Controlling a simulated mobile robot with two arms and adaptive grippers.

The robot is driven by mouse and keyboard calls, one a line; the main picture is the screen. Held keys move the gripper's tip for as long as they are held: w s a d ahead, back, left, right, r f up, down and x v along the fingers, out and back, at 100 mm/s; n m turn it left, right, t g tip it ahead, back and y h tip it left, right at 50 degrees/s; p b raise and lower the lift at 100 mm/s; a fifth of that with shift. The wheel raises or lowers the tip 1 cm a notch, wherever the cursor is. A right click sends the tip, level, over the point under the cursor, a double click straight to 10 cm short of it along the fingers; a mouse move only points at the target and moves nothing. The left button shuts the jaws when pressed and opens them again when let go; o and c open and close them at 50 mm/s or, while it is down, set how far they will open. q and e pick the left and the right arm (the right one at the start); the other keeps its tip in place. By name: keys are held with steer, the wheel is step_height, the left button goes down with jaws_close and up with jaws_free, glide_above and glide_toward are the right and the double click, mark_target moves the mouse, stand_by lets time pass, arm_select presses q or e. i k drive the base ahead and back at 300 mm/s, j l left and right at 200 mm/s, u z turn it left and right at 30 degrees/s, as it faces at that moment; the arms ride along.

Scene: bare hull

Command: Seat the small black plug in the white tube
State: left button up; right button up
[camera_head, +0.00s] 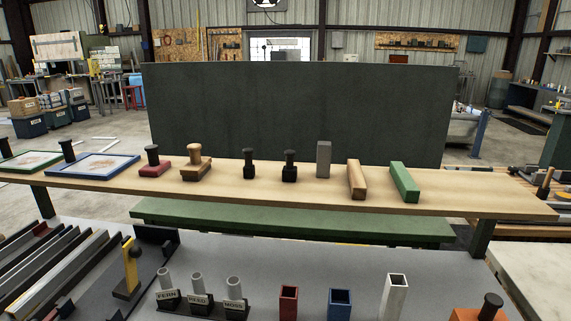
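A white square tube (395,298) with an open top stands upright at the front right of the near grey surface. Nothing is seen sticking out of its top. Two black plugs with knob handles stand on the wooden bench: the left one (249,170) looks slightly slimmer than the right one (289,172). Both stand apart from the things around them. Neither of my grippers is in view.
A red tube (288,303) and a blue tube (340,305) stand left of the white one. Labelled stands with pale round tubes (199,287) are further left.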

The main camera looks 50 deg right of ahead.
mark_target(396, 287)
steer(key=z, duration=1.35)
